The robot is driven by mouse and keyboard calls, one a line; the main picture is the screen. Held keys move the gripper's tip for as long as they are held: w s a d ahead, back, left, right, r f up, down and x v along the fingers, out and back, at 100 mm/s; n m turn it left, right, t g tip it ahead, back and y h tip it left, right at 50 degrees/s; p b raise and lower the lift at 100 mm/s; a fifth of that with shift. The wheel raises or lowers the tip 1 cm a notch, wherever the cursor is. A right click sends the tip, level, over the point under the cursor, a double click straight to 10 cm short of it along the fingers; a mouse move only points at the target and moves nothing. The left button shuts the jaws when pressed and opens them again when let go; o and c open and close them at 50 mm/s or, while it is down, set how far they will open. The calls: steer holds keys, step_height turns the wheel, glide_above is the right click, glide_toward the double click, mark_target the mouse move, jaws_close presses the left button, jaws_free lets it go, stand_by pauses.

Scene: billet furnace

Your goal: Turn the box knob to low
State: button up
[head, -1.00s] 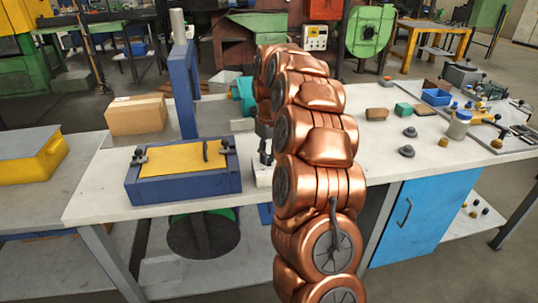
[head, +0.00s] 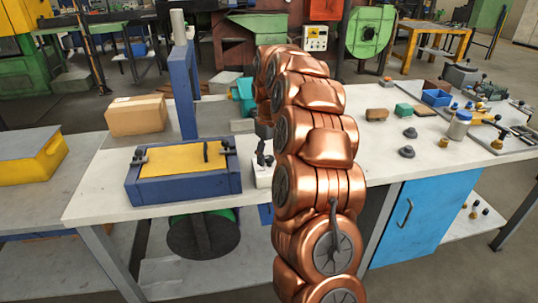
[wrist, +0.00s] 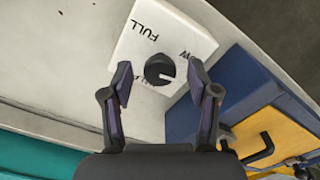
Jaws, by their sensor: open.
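The white box (wrist: 165,42) lies between my gripper's fingers and beyond them in the wrist view. Its round black knob (wrist: 158,68) has a white pointer line aimed right and slightly down. "FULL" is printed at the upper left of the knob. A partly covered label ending in "W" is at the upper right, and another label below is mostly hidden. My gripper (wrist: 160,82) is open, one finger on each side of the knob, with gaps to it. In the head view the box (head: 262,179) shows beside my arm, under my gripper (head: 264,155).
A blue fixture with a yellow top (head: 185,170) stands close beside the box. A blue upright post (head: 183,90) and a cardboard box (head: 136,115) are behind it. Small knobs and bins occupy the right of the workbench (head: 95,200).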

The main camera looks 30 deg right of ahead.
mark_target(269, 157)
step_height(269, 157, up, 12)
stand_by(0.8)
stand_by(0.5)
